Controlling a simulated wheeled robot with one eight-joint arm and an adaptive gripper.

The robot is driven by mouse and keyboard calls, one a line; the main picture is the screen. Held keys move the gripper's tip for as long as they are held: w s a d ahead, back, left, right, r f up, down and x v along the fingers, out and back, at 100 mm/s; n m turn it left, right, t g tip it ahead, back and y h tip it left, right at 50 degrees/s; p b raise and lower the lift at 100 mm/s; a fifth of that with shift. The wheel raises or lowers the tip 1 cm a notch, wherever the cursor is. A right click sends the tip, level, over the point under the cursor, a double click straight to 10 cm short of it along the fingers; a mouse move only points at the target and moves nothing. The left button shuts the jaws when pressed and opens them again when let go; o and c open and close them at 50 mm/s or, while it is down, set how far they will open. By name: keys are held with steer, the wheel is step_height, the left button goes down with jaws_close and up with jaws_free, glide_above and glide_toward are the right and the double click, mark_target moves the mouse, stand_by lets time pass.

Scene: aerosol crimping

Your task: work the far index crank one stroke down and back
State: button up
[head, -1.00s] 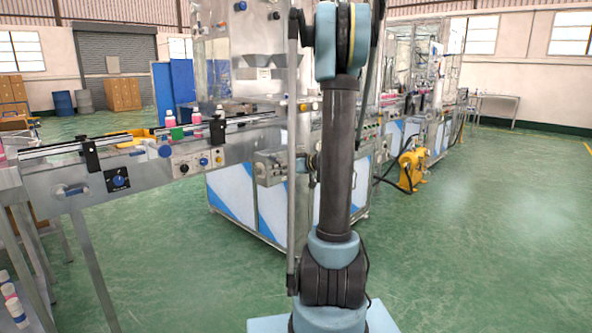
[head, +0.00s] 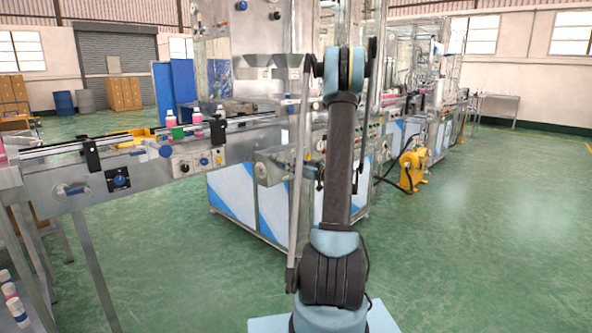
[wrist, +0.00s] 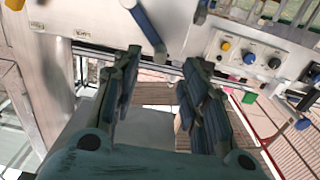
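My gripper (wrist: 162,68) shows in the wrist view with its two dark fingers spread apart and nothing visible between them. A dark blue crank handle (wrist: 146,26) lies beyond the fingertips, near the top middle, against a pale metal panel. A second blue bar end (wrist: 201,12) shows just right of it, beside a grey cylindrical part. The fingers appear apart from both. I cannot tell which one is the far index crank.
A control panel with a yellow knob (wrist: 225,46) and several dark knobs lies at the right in the wrist view. The conveyor (head: 130,175) with bottles on it runs left in the head view. A yellow pump (head: 412,165) stands right. Green floor is clear at right.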

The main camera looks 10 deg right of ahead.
mark_target(283, 165)
steer(key=shift+x, duration=3.55)
jaws_close()
